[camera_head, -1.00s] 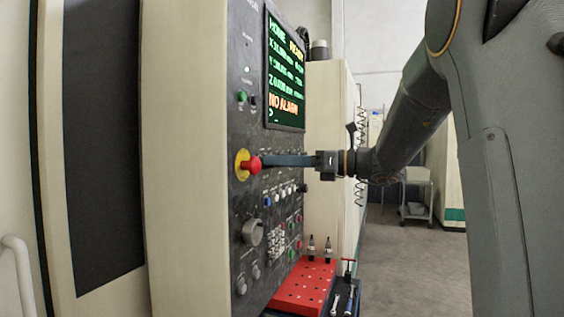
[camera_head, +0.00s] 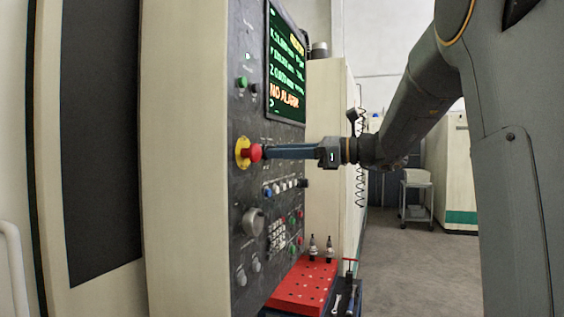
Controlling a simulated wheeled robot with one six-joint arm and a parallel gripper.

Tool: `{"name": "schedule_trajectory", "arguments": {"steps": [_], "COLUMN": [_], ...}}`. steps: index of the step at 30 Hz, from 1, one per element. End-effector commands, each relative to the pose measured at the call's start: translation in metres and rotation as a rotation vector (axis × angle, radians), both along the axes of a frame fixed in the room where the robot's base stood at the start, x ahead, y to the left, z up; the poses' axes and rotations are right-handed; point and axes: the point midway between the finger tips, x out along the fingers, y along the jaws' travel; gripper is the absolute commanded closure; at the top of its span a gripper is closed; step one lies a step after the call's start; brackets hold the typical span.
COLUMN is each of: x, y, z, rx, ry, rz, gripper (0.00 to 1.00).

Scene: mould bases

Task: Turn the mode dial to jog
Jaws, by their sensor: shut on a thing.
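The machine's dark control panel (camera_head: 252,185) fills the left middle of the head view. My gripper (camera_head: 269,152) reaches in from the right, its blue-grey fingers level and pointing at the panel, with tips at the panel face. It is shut on the mode dial, which the fingertips and the red button hide, so its pointer cannot be read. The red emergency-stop button (camera_head: 255,152) on its yellow ring (camera_head: 242,152) stands just left of the fingertips, overlapping them in the picture. The lit screen (camera_head: 286,75) above shows green lines and an orange NO ALARM; its top line is hard to read.
Below my gripper are a row of push buttons (camera_head: 279,188), a large grey knob (camera_head: 253,222) and smaller knobs (camera_head: 241,275). A red perforated plate (camera_head: 300,288) with tool holders juts out under the panel. A trolley (camera_head: 416,197) stands at the back right on clear floor.

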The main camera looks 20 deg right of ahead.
Motion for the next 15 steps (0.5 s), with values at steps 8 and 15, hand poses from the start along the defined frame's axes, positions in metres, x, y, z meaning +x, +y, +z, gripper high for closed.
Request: {"name": "schedule_trajectory", "arguments": {"steps": [8,15], "x": [-0.0002,-0.0007], "y": [0.0,0.0003], "z": [-0.0025,-0.0018], "rx": [-0.118,-0.182], "ry": [-0.162,-0.249], "rz": [0.001,0.001], "gripper": [0.96,0.96]}}
